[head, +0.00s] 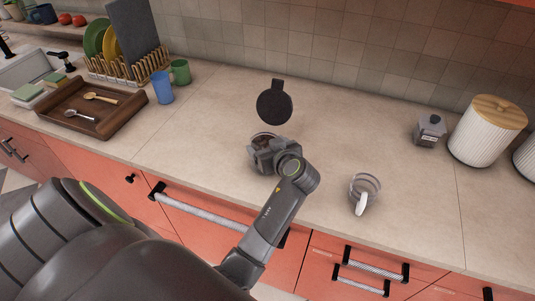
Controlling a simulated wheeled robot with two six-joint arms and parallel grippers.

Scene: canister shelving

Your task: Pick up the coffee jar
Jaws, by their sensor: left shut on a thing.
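The coffee jar (262,137) is in the middle of the counter in the head view, mostly hidden by my left gripper (266,152). Only its rim and a little brown content show behind the fingers. My left gripper is shut on it, reaching in from the front. A dark round lid-like piece (274,103) with a small tab shows upright just behind the jar. I cannot tell whether it is joined to the jar. I cannot tell whether the jar touches the counter. My right gripper is not in view.
A glass vessel (365,182) with a white handle stands to the right. A moka pot (430,131) and a white ribbed canister (485,135) stand farther right. A wooden tray (124,119), blue cup (162,88) and dish rack (125,68) are left. The counter behind is clear.

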